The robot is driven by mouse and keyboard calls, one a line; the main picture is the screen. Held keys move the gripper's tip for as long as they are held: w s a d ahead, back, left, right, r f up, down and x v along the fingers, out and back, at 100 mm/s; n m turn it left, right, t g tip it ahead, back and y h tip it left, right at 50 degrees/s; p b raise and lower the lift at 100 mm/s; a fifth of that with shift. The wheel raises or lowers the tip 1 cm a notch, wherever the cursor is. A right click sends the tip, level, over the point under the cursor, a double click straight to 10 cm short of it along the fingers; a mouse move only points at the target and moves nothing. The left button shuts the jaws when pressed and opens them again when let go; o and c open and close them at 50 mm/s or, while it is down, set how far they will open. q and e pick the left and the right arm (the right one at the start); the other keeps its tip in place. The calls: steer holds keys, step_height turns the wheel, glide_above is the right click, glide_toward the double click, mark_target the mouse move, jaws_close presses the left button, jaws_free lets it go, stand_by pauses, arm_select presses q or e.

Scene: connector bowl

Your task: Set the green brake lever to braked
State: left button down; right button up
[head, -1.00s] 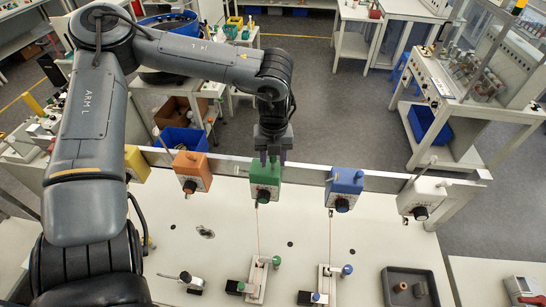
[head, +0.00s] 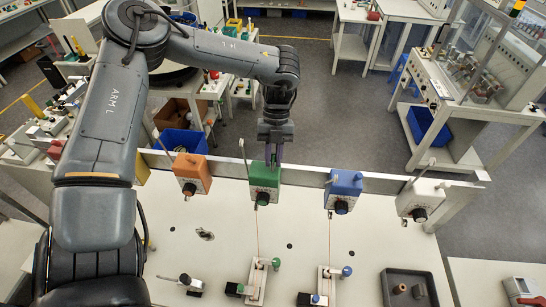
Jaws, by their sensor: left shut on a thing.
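The green box (head: 264,178) hangs on the rail at the back of the white table, with a dark round knob on its front. My left gripper (head: 273,162) points down at the top of this box. It is shut on a small part there, which seems to be the green brake lever, but its fingers hide most of it. The lever's exact position cannot be made out. A thin cord runs from the box down to a small fixture (head: 257,283) on the table. My right gripper is not in view.
An orange box (head: 191,173) is left of the green one. A blue box (head: 345,187) and a white box (head: 418,199) are on its right. A dark tray (head: 410,285) lies at the front right. The table's middle is mostly clear.

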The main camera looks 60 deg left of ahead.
arm_select(q)
steer(key=shift+f, duration=0.1)
steer(key=c, duration=1)
jaws_free()
steer(key=shift+c, duration=0.2)
steer(key=shift+a, duration=0.1)
steer(key=shift+w+a+r, duration=0.15)
steer(key=shift+r, duration=0.35)
steer(key=v, duration=0.9)
steer(key=shift+w+a+r+b, duration=0.15)
steer(key=shift+r+b, duration=0.15)
steer(key=shift+r, duration=0.05)
steer(key=shift+r, duration=0.1)
